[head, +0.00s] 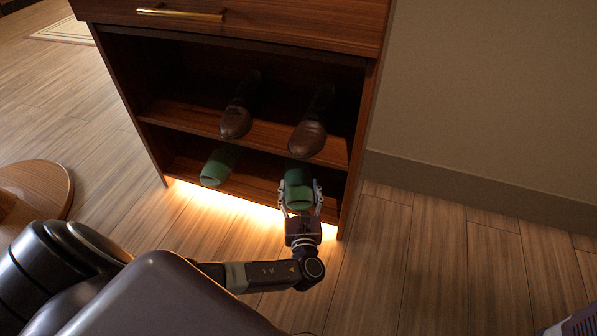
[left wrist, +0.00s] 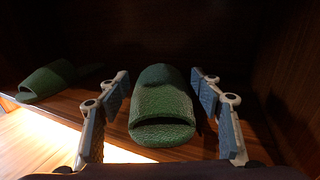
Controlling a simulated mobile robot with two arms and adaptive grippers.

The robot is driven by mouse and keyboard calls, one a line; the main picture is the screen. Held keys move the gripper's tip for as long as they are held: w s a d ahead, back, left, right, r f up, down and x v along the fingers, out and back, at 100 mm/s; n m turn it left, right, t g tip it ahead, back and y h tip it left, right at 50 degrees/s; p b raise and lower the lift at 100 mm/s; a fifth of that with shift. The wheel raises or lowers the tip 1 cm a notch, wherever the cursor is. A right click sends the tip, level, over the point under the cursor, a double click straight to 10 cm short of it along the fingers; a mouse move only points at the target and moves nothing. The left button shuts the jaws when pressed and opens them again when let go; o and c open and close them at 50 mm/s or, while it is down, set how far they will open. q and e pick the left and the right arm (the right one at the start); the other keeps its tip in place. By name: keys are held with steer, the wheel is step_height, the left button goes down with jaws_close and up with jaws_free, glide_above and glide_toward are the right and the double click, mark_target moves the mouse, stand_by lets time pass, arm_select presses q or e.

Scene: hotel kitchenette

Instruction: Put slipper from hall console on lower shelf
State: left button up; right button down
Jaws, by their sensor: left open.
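A green slipper (head: 298,187) lies on the lower shelf (head: 258,193) of the wooden hall console, toward its right side. In the left wrist view this slipper (left wrist: 163,108) sits between my fingers, with a gap on each side. My left gripper (head: 300,192) is open around it and does not grip it. A second green slipper (head: 219,166) lies on the same shelf to the left; it also shows in the left wrist view (left wrist: 45,80). My right gripper is not in view.
Two brown shoes (head: 308,137) (head: 236,122) stand on the upper shelf (head: 270,134), just above. The console's right side wall (head: 361,130) is close to my left gripper. A drawer with a brass handle (head: 180,14) is above. A round wooden piece (head: 38,185) stands at left.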

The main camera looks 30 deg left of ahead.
mark_target(301, 207)
arm_select(q)
steer(key=p+v, duration=0.2)
steer(key=v, duration=0.4)
steer(key=shift+r, duration=0.1)
steer(key=shift+s+d, duration=0.15)
steer(key=shift+s, duration=0.05)
